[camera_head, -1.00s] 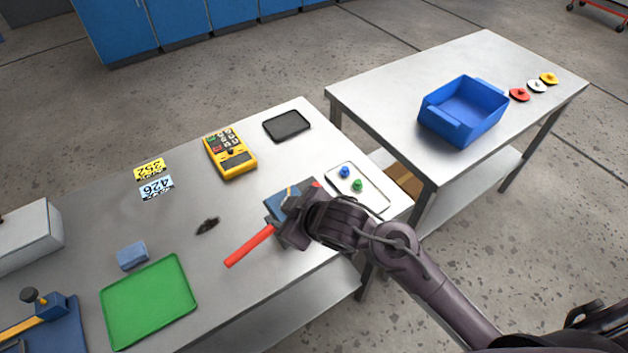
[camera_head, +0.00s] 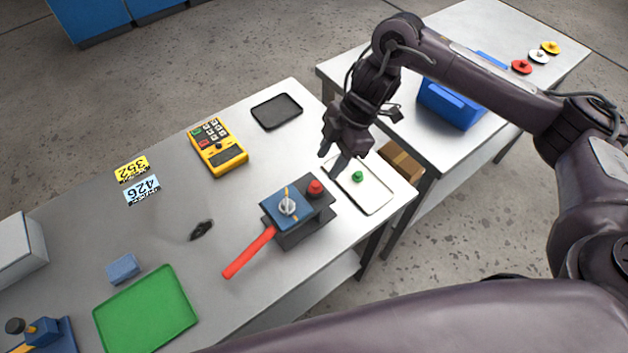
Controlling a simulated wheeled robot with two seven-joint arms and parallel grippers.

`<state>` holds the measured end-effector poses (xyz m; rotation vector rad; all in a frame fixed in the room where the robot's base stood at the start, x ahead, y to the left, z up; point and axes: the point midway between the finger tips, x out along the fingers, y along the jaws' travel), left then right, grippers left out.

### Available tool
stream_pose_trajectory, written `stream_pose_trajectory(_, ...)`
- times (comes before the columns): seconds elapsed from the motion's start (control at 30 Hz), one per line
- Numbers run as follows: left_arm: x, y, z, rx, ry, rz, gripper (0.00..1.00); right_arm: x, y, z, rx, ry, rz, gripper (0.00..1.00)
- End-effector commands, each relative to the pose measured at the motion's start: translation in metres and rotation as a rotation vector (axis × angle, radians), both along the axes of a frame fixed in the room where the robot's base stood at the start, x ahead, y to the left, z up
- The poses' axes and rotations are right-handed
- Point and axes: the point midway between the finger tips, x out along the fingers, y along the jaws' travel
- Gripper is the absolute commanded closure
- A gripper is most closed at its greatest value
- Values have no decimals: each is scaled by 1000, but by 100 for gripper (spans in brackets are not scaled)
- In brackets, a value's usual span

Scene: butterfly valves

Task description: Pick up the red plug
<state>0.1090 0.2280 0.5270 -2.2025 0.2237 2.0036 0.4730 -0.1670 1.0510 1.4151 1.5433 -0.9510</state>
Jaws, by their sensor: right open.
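The red plug (camera_head: 315,188) stands upright on the dark block at the right side of the blue valve (camera_head: 284,206) with its long red handle (camera_head: 249,252). My right gripper (camera_head: 332,162) is open, pointing down at the left edge of the white tray (camera_head: 374,197). It is apart from the red plug, a little beyond it and to the right. A green plug (camera_head: 358,176) is on the tray. The blue plug is not visible; my gripper covers that part of the tray. My left gripper is not in view.
A yellow device (camera_head: 218,147) and a black tray (camera_head: 277,111) lie farther back. A green tray (camera_head: 146,311) and blue block (camera_head: 123,269) lie at left. A blue bin (camera_head: 450,104) stands on the second table, partly behind my right arm. The table's middle is mostly clear.

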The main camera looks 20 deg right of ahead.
Motion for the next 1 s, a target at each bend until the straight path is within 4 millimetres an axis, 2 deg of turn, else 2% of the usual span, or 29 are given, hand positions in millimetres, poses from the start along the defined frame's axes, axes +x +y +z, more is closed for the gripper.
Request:
stream_pose_trajectory(0.17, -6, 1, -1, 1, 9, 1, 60, -2, 9, -18, 3, 3, 1, 56)
stream_pose_trajectory(0.3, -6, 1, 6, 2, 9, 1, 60, -3, 14, -33, 3, 6, 2, 56)
stream_pose_trajectory(0.4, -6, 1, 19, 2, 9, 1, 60, -3, 19, -44, 1, 4, 1, 56)
stream_pose_trajectory(0.53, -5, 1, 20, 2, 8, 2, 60, -3, 25, -61, 1, 0, 2, 56)
stream_pose_trajectory(0.8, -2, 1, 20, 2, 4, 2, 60, -2, 27, -67, 1, -3, 2, 56)
stream_pose_trajectory(0.87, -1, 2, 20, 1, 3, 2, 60, -2, 27, -67, 1, -3, 2, 61)
stream_pose_trajectory(1.0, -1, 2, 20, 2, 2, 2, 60, -2, 27, -67, 1, -3, 2, 80)
